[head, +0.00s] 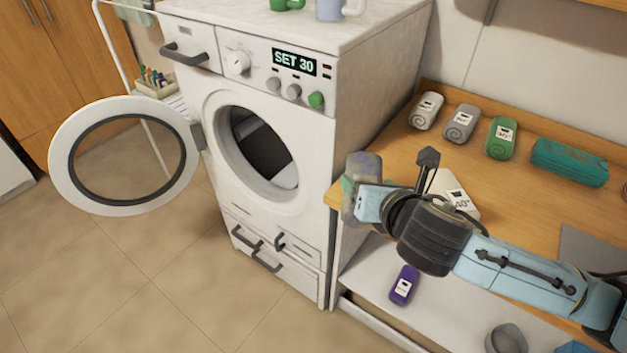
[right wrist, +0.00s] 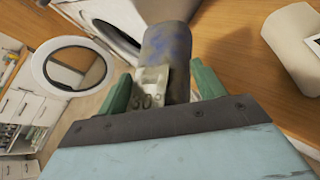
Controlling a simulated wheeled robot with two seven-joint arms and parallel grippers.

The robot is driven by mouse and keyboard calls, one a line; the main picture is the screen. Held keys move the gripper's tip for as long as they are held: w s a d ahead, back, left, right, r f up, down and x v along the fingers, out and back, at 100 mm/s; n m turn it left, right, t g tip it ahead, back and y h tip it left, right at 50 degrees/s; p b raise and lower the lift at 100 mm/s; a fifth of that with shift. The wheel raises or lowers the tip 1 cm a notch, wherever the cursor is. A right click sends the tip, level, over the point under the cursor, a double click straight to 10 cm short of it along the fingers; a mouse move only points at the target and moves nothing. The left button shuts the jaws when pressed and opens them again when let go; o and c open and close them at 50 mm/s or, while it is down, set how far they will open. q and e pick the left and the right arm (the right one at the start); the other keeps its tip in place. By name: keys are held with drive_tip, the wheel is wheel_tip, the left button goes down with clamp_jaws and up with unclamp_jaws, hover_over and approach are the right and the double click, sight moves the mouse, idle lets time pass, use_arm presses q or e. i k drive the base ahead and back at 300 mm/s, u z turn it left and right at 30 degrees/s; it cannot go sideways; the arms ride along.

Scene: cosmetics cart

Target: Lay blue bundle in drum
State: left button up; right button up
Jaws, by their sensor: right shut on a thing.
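The blue bundle (right wrist: 166,52) is a rolled grey-and-blue cloth with a white "30°" tag, seen in the right wrist view. My right gripper (right wrist: 158,88) is shut on it, with a green finger on either side. In the head view the bundle (head: 366,165) shows partly behind my right gripper (head: 353,195), at the table's left edge beside the washer. The washer's drum (head: 258,142) is open and dark, with a pale shape low inside its opening; I cannot tell what that is. The bundle is outside the drum, to its right. My left gripper is not in view.
The round washer door (head: 68,158) stands swung open to the left. White, grey and green (head: 501,138) bundles and a teal case (head: 570,163) lie on the wooden table (head: 400,170). A pale "40°" bundle (head: 447,190) lies behind my arm.

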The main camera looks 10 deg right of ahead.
sight(289, 170)
drive_tip(key=k, duration=0.35)
drive_tip(key=u, duration=1.8)
drive_tip(key=i, duration=1.55)
drive_tip(key=z, duration=2.65)
